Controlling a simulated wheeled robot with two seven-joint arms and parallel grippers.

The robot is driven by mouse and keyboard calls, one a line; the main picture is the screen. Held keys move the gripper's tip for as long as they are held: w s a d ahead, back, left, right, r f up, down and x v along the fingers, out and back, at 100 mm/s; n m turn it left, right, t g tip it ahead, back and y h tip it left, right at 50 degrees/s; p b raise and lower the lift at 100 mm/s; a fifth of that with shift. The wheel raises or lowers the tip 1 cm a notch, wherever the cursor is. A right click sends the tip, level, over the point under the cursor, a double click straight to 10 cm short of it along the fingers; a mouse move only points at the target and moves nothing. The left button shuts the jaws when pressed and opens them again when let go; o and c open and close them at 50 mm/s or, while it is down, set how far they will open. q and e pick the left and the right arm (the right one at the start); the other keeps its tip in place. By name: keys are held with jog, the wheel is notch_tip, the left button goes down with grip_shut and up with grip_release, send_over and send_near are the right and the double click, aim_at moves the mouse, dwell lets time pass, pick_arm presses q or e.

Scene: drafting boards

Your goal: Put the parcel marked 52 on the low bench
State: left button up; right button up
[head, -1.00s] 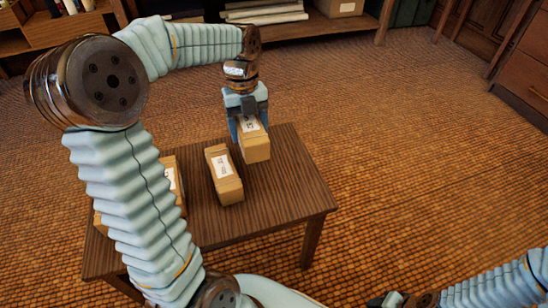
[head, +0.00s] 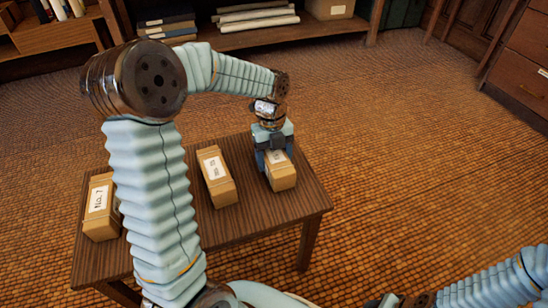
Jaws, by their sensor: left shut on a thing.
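My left gripper (head: 276,158) is shut on a tan parcel (head: 283,181), upright over the right part of a low wooden bench (head: 255,222). I cannot tell whether its underside touches the top. Its white label is partly hidden by the fingers and I cannot read its number. A second parcel (head: 222,193) stands in the middle of the bench; its label is too small to read surely. A third parcel (head: 100,225) stands at the left end with a label that seems to read No. 7. My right gripper (head: 385,300) is cut off at the bottom edge.
A shelf unit (head: 245,38) with rolled papers and a box (head: 330,10) stands at the back. A wooden drawer cabinet (head: 522,80) is at the right. The carpeted floor (head: 420,150) right of the bench is clear. My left arm covers part of the bench.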

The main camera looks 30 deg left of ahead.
pick_arm(q)
jog(key=o, duration=1.4)
jog(key=r, duration=0.4)
jog(key=a+r+p, duration=0.1)
jog(key=r, duration=0.3)
jog(key=w+r+p, duration=0.1)
jog(key=r, duration=0.3)
jog(key=shift+w+a, duration=0.1)
jog(key=shift+a, duration=0.1)
